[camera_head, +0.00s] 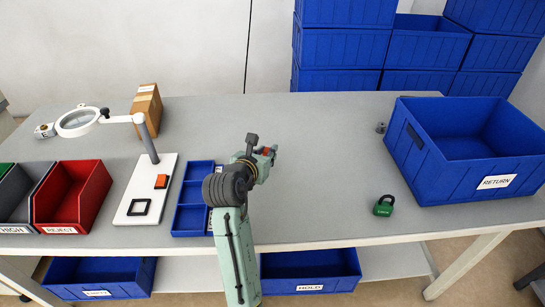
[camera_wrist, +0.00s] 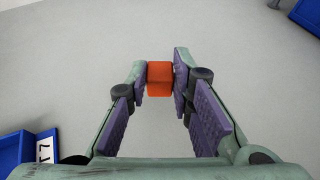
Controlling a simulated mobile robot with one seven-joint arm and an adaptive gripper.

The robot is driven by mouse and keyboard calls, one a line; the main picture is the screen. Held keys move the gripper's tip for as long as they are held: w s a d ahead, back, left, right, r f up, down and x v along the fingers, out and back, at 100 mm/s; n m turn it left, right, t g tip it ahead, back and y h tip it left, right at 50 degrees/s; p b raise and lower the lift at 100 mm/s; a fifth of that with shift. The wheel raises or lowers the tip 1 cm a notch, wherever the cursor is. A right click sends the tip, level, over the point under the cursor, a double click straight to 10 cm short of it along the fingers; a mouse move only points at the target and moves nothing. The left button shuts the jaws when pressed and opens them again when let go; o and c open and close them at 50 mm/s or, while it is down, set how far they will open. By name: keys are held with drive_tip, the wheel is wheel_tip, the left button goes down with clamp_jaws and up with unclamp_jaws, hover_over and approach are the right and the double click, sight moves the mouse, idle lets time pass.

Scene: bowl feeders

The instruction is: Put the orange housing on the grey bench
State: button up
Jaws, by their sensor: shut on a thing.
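The orange housing (camera_wrist: 159,80) is a small block held between the two purple-padded fingers of my gripper (camera_wrist: 160,72). In the head view, my gripper (camera_head: 266,158) is over the middle of the grey bench (camera_head: 320,190), and a bit of the orange housing (camera_head: 267,151) shows at its tip. In the wrist view, the bare bench top (camera_wrist: 230,50) lies beyond the housing. I cannot tell whether the housing touches the bench or how high it is above it.
A blue divided tray (camera_head: 192,195) and a white stand (camera_head: 147,200) with another orange piece (camera_head: 162,181) are to the left. A RETURN crate (camera_head: 450,184) and green padlock (camera_head: 383,207) are to the right. The bench between tray and crate is mostly clear.

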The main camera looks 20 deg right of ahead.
sight(273, 170)
drive_tip(key=shift+w+d+f, duration=0.1)
drive_tip(key=shift+d, duration=1)
drive_tip(key=shift+f+p, duration=0.4)
drive_tip(key=shift+f, duration=1.35)
drive_tip(key=shift+f, duration=0.1)
drive_tip(key=o, duration=0.8)
drive_tip(key=shift+o, duration=0.2)
drive_tip(key=b+v, duration=0.1)
drive_tip(key=v, duration=1.1)
drive_tip(key=shift+d, duration=0.1)
